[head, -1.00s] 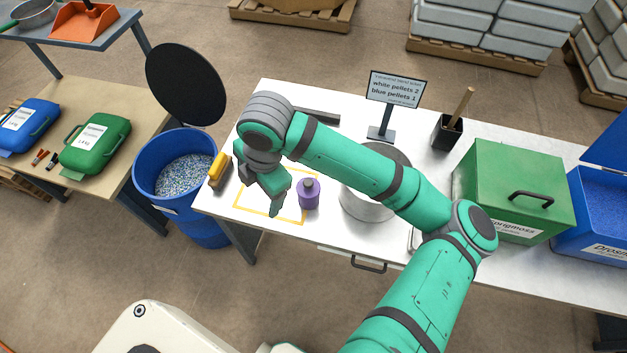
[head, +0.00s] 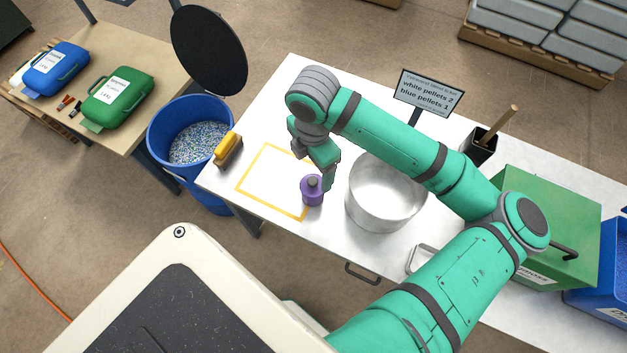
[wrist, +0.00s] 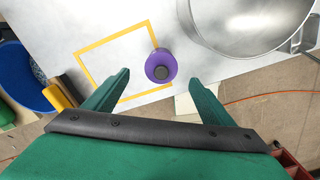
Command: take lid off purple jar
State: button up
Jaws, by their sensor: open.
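The purple jar (head: 312,194) stands upright on the white table at the front right corner of the yellow outline. Its lid has a dark grey knob (head: 313,183) on top, which also shows in the wrist view (wrist: 161,72). My gripper (head: 318,178) is just behind and above the jar in the head view. In the wrist view my gripper (wrist: 158,80) has its two green fingers spread wide. The jar (wrist: 160,56) appears between and beyond the fingertips, with nothing held.
A large metal pot (head: 385,195) stands close to the right of the jar. A yellow brush (head: 228,149) lies at the table's left edge, beside a blue pellet bin (head: 185,180). A sign (head: 429,93) and a green box (head: 545,225) are farther right.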

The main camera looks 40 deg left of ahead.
aim_at(313, 180)
jog(key=shift+s+d+f, duration=0.1)
jog(key=shift+s+f, duration=0.1)
jog(key=shift+f, duration=3.1)
jog(key=shift+c, duration=0.3)
jog(key=c, duration=1.1)
